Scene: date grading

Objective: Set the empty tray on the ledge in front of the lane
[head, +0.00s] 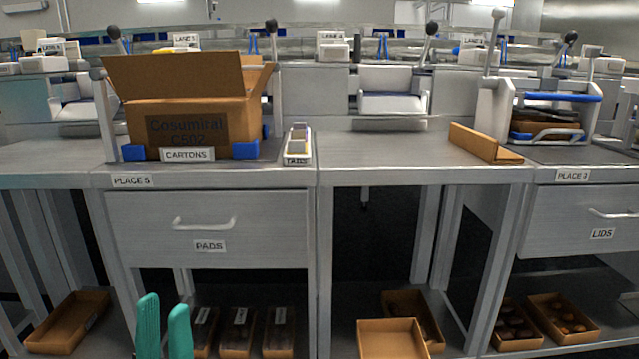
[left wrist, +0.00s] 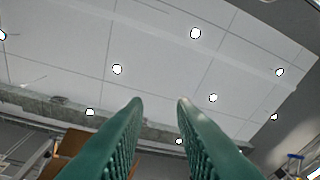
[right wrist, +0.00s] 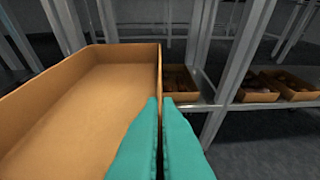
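The empty cardboard tray (head: 393,338) is in the air at the bottom of the head view, in front of the lower shelf. It fills the left of the right wrist view (right wrist: 85,100). My right gripper (right wrist: 160,100) has its fingers close together at the tray's right wall and appears shut on it. My left gripper (head: 163,308) points up at the lower left of the head view. It is open and empty, and its two fingers (left wrist: 160,104) stand apart in the left wrist view. I cannot tell which strip is the ledge; the bare middle counter (head: 385,160) lies before a lane.
An angled cardboard piece (head: 485,143) lies at the middle counter's right end. Trays of dates (head: 563,318) sit on the lower shelf. The middle counter's centre is clear.

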